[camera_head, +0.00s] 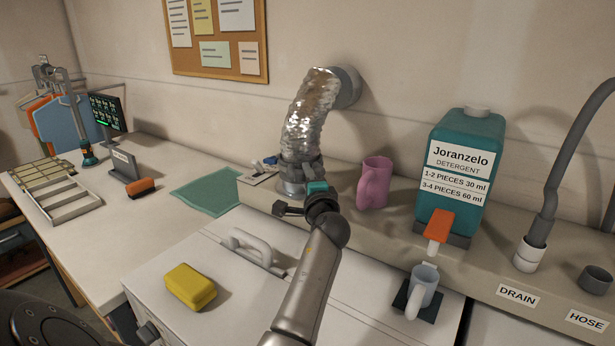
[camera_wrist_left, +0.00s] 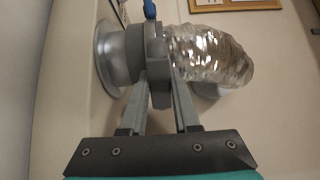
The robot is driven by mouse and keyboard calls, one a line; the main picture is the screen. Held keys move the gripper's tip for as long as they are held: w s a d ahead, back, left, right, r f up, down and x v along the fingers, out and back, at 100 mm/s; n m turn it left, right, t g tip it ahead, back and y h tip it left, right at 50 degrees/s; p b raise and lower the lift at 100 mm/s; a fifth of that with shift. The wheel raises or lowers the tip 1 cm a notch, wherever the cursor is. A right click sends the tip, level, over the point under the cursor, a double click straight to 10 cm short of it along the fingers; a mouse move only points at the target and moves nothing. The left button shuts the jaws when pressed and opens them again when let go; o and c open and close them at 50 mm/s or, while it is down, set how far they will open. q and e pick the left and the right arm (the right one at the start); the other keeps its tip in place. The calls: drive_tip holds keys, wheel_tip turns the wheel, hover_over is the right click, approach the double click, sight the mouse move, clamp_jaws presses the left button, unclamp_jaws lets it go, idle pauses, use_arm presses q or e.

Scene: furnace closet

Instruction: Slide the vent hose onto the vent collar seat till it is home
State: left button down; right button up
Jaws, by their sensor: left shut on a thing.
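The vent hose (camera_head: 307,108) is a silver foil tube that bends from a round wall fitting (camera_head: 347,86) down to the shelf. Its lower end has a grey cuff (camera_head: 300,166). The vent collar seat (camera_head: 291,187) is a metallic round piece at the shelf, directly below the cuff. My left gripper (camera_head: 311,178) is shut on the cuff. In the left wrist view my fingers (camera_wrist_left: 160,92) hold the grey cuff (camera_wrist_left: 157,62), with the flanged collar (camera_wrist_left: 108,58) left of it and the foil (camera_wrist_left: 208,55) right. The cuff meets the collar; how deep it sits is hidden.
A small blue-grey tool (camera_head: 268,161) lies left of the collar. A yellow sponge (camera_head: 190,287) and a white handle (camera_head: 252,247) are on the lid in front.

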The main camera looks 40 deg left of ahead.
use_arm(q)
drive_tip(key=shift+f+b, duration=1.4)
drive_tip(key=shift+f, duration=0.2)
drive_tip(key=c, duration=0.7)
unclamp_jaws()
drive_tip(key=shift+o, duration=0.7)
drive_tip(key=p+v, duration=0.2)
drive_tip(key=v, duration=0.6)
drive_tip(key=shift+r, duration=0.1)
